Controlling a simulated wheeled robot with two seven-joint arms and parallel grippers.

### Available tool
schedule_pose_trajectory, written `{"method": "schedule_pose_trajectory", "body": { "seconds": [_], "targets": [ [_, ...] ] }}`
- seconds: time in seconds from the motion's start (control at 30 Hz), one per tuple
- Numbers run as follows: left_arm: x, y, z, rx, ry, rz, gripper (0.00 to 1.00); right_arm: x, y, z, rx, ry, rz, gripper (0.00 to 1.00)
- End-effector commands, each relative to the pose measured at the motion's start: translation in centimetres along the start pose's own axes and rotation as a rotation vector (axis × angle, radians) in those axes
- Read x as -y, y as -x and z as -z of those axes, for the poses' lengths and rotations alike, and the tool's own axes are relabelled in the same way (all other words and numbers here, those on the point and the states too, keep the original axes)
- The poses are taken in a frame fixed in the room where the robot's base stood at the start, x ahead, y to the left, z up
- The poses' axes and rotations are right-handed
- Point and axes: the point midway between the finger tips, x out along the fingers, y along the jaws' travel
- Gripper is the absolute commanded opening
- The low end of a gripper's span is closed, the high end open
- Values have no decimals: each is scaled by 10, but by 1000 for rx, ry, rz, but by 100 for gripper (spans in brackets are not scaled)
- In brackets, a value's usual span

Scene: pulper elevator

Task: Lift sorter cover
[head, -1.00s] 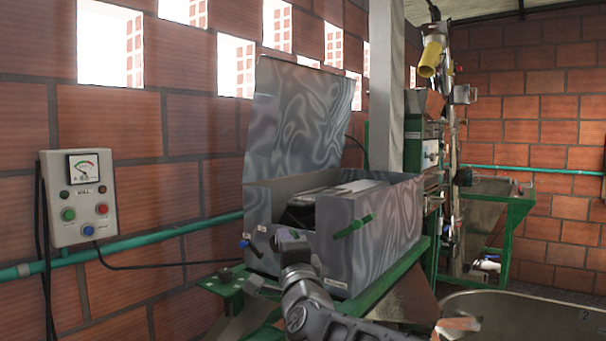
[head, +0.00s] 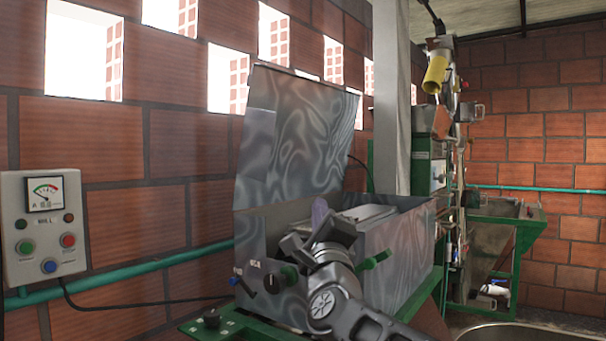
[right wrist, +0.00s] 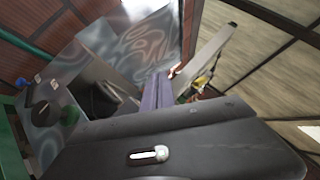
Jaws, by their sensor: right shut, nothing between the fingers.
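The sorter cover (head: 300,125) is a grey swirled metal sheet. It stands raised and tilted back at the rear of the sorter box (head: 400,243), whose top is open. In the right wrist view the cover (right wrist: 140,42) rises beyond the gripper. My right gripper (head: 321,212) is in front of the box opening, below the cover and apart from it. Its fingers (right wrist: 160,90), purplish in the wrist view, are shut with nothing between them. The gripper and arm hide part of the box front. My left gripper is not in view.
A control panel (head: 44,225) with buttons is on the brick wall at left. A white column (head: 390,100) stands behind the box.

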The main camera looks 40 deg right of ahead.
Motion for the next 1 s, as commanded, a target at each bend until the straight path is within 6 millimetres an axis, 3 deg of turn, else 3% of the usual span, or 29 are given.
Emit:
{"method": "schedule_pose_trajectory", "body": {
  "seconds": [0.27, 0.67, 0.7, 1.0],
  "targets": [
    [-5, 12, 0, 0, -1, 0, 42, 2, -25, 0, -2, 3, -1, 0],
    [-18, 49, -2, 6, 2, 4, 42, 3, -104, -1, -2, 3, -2, 0],
    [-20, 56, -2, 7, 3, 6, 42, 4, -109, -8, 0, 1, -3, 0],
    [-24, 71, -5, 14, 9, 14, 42, 1, -128, -28, 0, 1, -1, 0]
  ]
}}
